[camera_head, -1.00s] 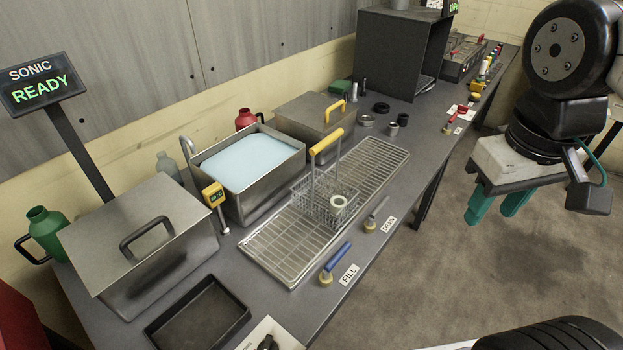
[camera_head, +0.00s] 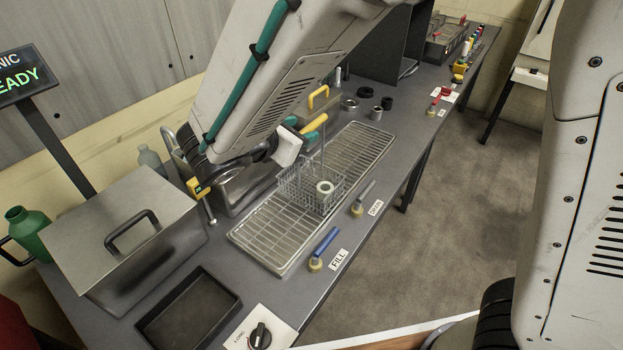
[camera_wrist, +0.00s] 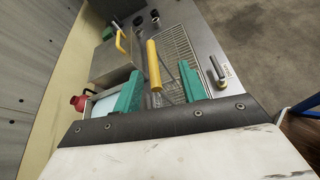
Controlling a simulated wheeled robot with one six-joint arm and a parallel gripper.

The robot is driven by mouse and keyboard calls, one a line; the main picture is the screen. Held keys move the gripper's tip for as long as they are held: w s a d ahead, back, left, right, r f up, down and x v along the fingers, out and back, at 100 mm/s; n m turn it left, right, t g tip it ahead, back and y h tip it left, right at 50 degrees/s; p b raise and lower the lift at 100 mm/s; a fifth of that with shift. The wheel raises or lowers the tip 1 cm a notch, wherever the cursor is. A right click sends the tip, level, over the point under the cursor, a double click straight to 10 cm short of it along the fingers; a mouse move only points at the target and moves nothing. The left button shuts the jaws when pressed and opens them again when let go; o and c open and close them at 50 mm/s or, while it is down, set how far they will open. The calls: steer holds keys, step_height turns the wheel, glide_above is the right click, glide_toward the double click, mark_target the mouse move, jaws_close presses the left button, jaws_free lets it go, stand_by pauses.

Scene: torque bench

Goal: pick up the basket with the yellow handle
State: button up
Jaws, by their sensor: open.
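The wire basket (camera_head: 300,190) stands on the metal drain rack (camera_head: 255,237) and holds a pale ring (camera_head: 325,187). Its yellow handle (camera_head: 313,125) rises above it, partly hidden by my arm in the head view. My gripper (camera_head: 300,130) is open, with teal fingers close to the handle. In the wrist view the yellow handle (camera_wrist: 153,65) shows between and beyond the two fingers of my gripper (camera_wrist: 160,88). The fingers stand apart on either side of it; I cannot tell whether either touches. The basket's body is mostly hidden there.
A lidded steel box (camera_head: 125,230) and a black tray (camera_head: 190,312) are at the left. Behind the rack, another lidded box has a yellow handle (camera_head: 318,97). A blue-handled valve (camera_head: 325,245) and a grey-handled valve (camera_head: 361,200) line the front edge.

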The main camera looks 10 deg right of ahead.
mark_target(307, 128)
steer(key=shift+n, duration=0.3)
steer(key=w+d+f, duration=0.1)
steer(key=w, duration=0.1)
steer(key=w+d+f, duration=0.1)
steer(key=w, duration=0.1)
steer(key=w+d+f, duration=0.1)
steer(key=w+f, duration=0.1)
steer(key=shift+r, duration=0.1)
jaws_close()
